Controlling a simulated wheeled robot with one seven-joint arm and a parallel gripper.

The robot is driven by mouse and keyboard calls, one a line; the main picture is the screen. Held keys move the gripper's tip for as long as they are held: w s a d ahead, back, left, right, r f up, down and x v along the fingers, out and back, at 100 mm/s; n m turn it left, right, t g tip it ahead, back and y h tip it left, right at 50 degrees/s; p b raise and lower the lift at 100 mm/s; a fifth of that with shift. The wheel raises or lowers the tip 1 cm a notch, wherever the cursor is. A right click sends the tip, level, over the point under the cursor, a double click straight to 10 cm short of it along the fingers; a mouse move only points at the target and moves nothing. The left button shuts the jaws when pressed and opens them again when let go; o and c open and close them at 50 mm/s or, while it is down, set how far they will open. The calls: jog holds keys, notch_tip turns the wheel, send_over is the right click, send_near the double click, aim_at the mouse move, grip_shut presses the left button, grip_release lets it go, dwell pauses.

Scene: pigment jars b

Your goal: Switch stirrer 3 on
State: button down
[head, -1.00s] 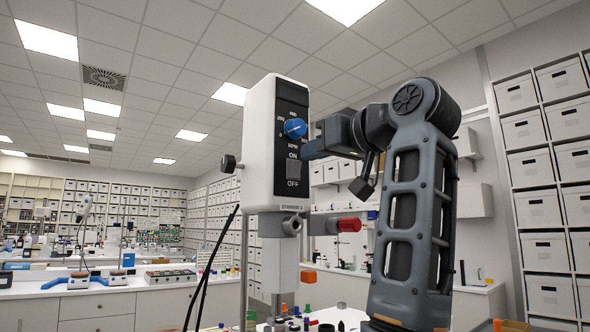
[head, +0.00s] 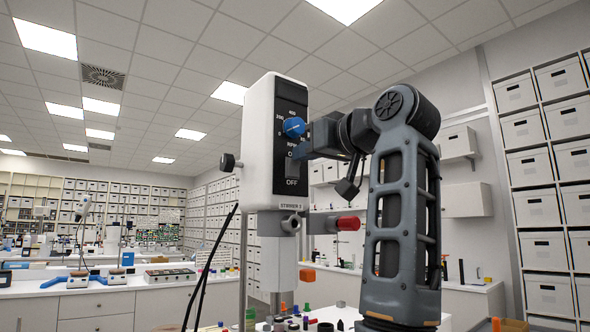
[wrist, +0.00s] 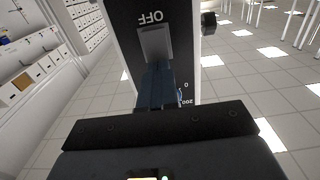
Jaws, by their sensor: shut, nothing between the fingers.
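Stirrer 3 (head: 262,150) is a white overhead unit with a black front panel, labelled "STIRRER 3" below. Its grey rocker switch (head: 291,169) sits above the word OFF; the ON label above it is partly covered by my gripper (head: 299,151). In the wrist view the switch (wrist: 156,42) lies just beyond the shut blue fingertips (wrist: 158,72), at its ON-side end. The fingers are at or very near the switch; I cannot tell whether they touch or which way it is rocked. The blue speed knob (head: 294,127) is just above my gripper.
A red-ended clamp (head: 346,223) sticks out below the stirrer head, under my arm. Small coloured jars (head: 308,322) stand on the bench below. A black cable (head: 212,260) hangs at the left. Box shelves (head: 548,160) stand at the right.

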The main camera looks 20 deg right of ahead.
jog(key=shift+w+a, duration=0.1)
jog(key=shift+w, duration=0.05)
jog(key=b+v, duration=0.3)
jog(key=v, duration=0.8)
jog(key=shift+s, duration=0.35)
dwell(0.4)
